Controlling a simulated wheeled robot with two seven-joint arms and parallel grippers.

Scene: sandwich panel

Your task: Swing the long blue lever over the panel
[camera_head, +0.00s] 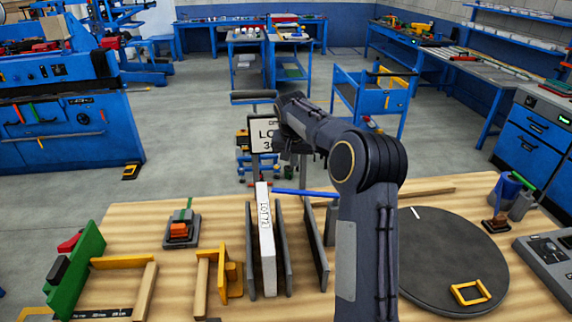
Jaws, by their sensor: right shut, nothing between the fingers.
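The long blue lever (303,193) lies roughly level near the middle of the table. Its left end is close to the top of the upright white panel (266,245), which bears dark lettering. Its right end runs toward a grey-blue post (331,222) and passes behind my right arm. The panel stands on edge between dark upright plates (283,250). My right arm rises from the bottom and bends left. Its gripper (287,157) hangs above and behind the lever, apart from it, small and dark, shut and empty. My left gripper is out of view.
A dark round disc (430,250) with a yellow frame (470,292) lies at right. Wooden and yellow brackets (205,280) and a green plate (76,268) stand at left. A sign on a stand (262,136) rises behind the table. Bare wood shows at front left.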

